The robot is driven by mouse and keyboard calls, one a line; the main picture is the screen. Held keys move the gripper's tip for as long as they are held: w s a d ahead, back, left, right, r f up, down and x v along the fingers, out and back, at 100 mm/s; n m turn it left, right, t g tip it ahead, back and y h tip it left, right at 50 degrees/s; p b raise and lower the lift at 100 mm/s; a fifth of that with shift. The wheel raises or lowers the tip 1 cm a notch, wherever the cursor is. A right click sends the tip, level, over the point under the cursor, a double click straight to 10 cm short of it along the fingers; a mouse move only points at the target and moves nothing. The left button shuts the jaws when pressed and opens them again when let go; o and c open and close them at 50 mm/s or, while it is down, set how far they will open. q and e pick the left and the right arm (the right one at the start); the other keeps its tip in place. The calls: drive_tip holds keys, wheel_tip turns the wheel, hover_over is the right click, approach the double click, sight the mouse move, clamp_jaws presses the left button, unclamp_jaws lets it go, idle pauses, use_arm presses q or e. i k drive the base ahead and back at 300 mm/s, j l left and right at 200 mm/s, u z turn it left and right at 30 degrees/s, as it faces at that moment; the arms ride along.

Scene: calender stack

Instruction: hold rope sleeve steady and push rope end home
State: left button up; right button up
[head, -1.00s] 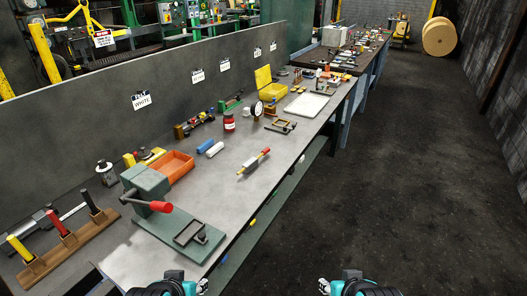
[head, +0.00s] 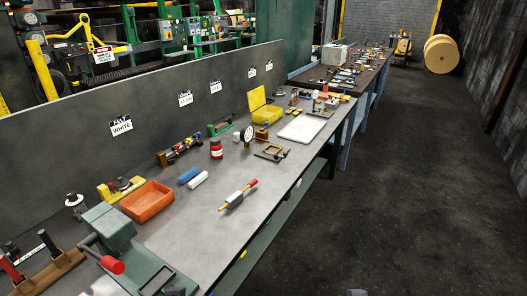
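A pale grey sleeve (head: 236,197) lies on the workbench (head: 205,232), right of its middle, in the head view. A yellow rod or rope piece (head: 223,208) sticks out of its near-left end. A red-tipped end (head: 252,183) sticks out of its far-right end. How deep either piece sits inside the sleeve cannot be told at this size.
A green press with a red-knobbed lever (head: 112,264) stands at the near left. An orange bin (head: 147,202), blue and white rolls (head: 188,176), a red jar (head: 216,149) and a white tray (head: 301,128) lie around. Bare bench surrounds the sleeve; open floor lies right.

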sight(255, 182)
drive_tip(key=i+l+u, duration=0.15)
drive_tip(key=i+l, duration=0.65)
drive_tip(key=i+l+u, duration=0.15)
drive_tip(key=i+l, duration=0.65)
drive_tip(key=l, duration=0.2)
